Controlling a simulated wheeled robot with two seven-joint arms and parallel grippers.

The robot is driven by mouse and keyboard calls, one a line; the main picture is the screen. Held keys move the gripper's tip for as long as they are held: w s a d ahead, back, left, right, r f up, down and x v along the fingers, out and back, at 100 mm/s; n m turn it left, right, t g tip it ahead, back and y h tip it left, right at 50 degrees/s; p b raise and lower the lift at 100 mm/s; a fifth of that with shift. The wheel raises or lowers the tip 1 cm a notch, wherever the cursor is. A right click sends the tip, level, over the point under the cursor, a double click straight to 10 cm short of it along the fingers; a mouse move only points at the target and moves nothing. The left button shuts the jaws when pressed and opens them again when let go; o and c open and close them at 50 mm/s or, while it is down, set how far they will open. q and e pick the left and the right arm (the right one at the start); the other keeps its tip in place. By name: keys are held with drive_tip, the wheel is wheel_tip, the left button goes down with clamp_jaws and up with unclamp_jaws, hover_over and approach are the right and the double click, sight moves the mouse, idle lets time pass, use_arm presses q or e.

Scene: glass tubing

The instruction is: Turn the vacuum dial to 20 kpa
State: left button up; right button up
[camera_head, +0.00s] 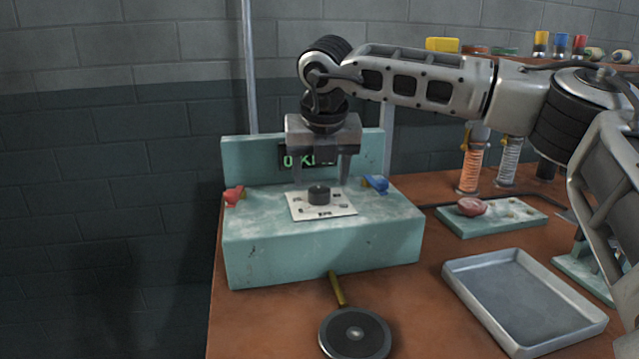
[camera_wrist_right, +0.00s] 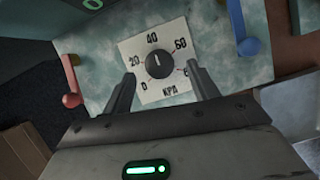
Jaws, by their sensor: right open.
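The vacuum dial is a round black knob (camera_head: 319,195) on a white scale plate (camera_head: 338,209) on top of the teal box. In the right wrist view the knob (camera_wrist_right: 159,65) sits amid the marks 0, 20, 40, 60 and a partly hidden one. A small pale mark on it faces roughly the 40. A green display (camera_head: 292,160) behind reads 0 and part of KPA, partly covered by my gripper. My right gripper (camera_head: 321,178) is open, pointing down over the knob, with a finger on each side and nothing held. My left gripper is out of view.
A red lever (camera_head: 233,195) and a blue lever (camera_head: 377,183) flank the scale plate. A round dark disc with a handle (camera_head: 355,335) lies in front of the teal box (camera_head: 320,250). A grey tray (camera_head: 522,300) and a teal slab with a pink lump (camera_head: 472,207) are to the right.

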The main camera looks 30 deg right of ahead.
sight(319, 189)
drive_tip(key=shift+x, duration=1.5)
drive_tip(key=shift+c, duration=0.3)
drive_tip(key=c, duration=0.9)
drive_tip(key=shift+c, duration=0.2)
